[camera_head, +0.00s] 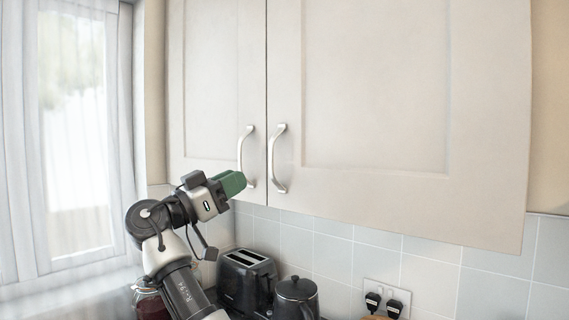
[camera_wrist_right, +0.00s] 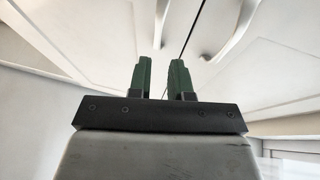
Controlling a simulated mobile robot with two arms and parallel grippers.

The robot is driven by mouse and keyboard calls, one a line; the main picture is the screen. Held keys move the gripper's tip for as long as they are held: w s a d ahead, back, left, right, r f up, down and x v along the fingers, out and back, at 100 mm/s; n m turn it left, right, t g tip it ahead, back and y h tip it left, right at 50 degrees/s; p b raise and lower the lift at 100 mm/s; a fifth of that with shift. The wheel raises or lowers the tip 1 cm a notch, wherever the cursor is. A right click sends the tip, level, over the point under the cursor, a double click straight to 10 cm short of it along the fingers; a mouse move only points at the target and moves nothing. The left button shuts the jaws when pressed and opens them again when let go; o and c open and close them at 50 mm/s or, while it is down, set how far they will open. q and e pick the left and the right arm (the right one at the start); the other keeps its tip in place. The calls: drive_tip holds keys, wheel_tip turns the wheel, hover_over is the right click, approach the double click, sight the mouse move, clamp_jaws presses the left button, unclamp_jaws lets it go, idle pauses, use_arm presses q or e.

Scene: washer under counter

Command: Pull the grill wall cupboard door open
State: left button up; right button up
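Two closed cream wall cupboard doors, a left one (camera_head: 217,80) and a wider right one (camera_head: 375,90), meet at a narrow dark gap. Each has a curved metal handle beside the gap: the left handle (camera_head: 241,150) and the right handle (camera_head: 274,158). My right gripper (camera_head: 238,182) has green fingers and is at the lower end of the left handle. In the right wrist view its fingers (camera_wrist_right: 161,80) stand apart, with no handle clearly between them. Whether a finger touches the handle cannot be told. My left gripper is out of view.
Below the cupboard stand a black toaster (camera_head: 246,278), a dark kettle (camera_head: 296,298) and a jar (camera_head: 150,302). A socket with black plugs (camera_head: 385,300) is on the tiled wall. A curtained window (camera_head: 75,130) is at the left. Space before the right door looks clear.

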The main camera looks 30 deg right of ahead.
sight(272, 178)
drive_tip(key=p+x, duration=0.1)
drive_tip(key=x, duration=0.2)
drive_tip(key=p+x, duration=0.2)
drive_tip(key=x, duration=0.2)
drive_tip(key=r+p+x, duration=0.1)
drive_tip(key=x, duration=0.2)
drive_tip(key=shift+d+r, duration=0.1)
drive_tip(key=shift+r, duration=0.05)
drive_tip(key=shift+s, duration=0.1)
clamp_jaws()
